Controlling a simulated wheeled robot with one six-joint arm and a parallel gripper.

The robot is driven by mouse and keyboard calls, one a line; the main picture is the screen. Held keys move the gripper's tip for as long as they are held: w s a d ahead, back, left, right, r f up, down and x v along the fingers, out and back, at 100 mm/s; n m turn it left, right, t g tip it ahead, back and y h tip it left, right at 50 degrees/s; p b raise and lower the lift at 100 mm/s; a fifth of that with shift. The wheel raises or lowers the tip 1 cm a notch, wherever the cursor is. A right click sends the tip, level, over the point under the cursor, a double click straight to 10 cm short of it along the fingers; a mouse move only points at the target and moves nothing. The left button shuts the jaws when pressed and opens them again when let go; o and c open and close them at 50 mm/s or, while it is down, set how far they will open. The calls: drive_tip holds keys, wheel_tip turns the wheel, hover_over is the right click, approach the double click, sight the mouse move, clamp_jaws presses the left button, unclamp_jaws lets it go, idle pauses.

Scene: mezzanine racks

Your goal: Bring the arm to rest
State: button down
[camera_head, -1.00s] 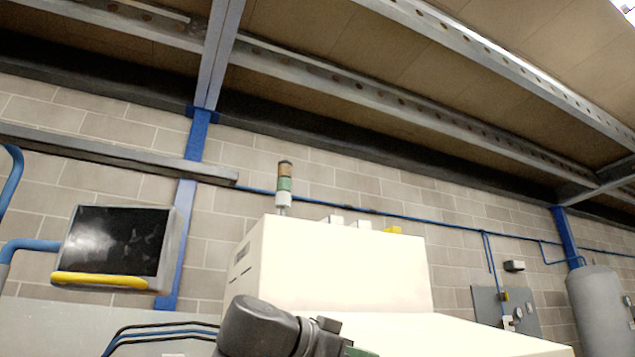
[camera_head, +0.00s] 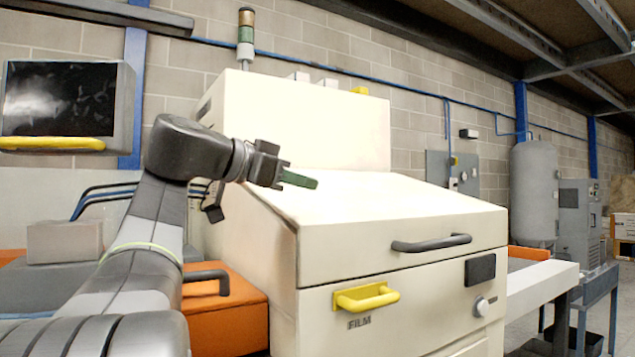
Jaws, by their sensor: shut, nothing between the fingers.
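My gripper (camera_head: 300,180) is at the end of my dark grey arm, left of the picture's middle. Its green fingers are together and point right, with nothing held. The arm rises from the lower left and bends at the top. In the picture the fingers lie in front of the sloping cream lid of a large machine (camera_head: 390,220); I cannot tell how far apart they are.
The machine has a dark lid handle (camera_head: 431,243) and a yellow handle (camera_head: 367,298) marked FILM. An orange box (camera_head: 228,315) stands at its left. A screen (camera_head: 65,100) hangs at upper left. A grey tank (camera_head: 534,190) and blue-legged table (camera_head: 590,300) stand at right.

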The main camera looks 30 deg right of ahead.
drive_tip(key=v, duration=0.4)
drive_tip(key=shift+s+a+r+p, duration=0.1)
drive_tip(key=shift+p, duration=0.2)
drive_tip(key=b, duration=0.2)
hover_over(324, 218)
drive_tip(key=s, duration=0.2)
drive_tip(key=f, duration=0.2)
drive_tip(key=shift+w+a+f, duration=0.25)
drive_tip(key=shift+a, duration=0.1)
drive_tip(key=shift+w+d+f+b, duration=0.15)
drive_tip(key=shift+w+f+b, duration=0.05)
drive_tip(key=shift+f+b, duration=0.25)
drive_tip(key=shift+w+d+f+b, duration=0.2)
drive_tip(key=shift+f+b, duration=0.1)
drive_tip(key=shift+f, duration=0.2)
drive_tip(key=shift+w+f+b, duration=0.3)
drive_tip(key=shift+f+b, duration=0.1)
drive_tip(key=shift+f, duration=0.35)
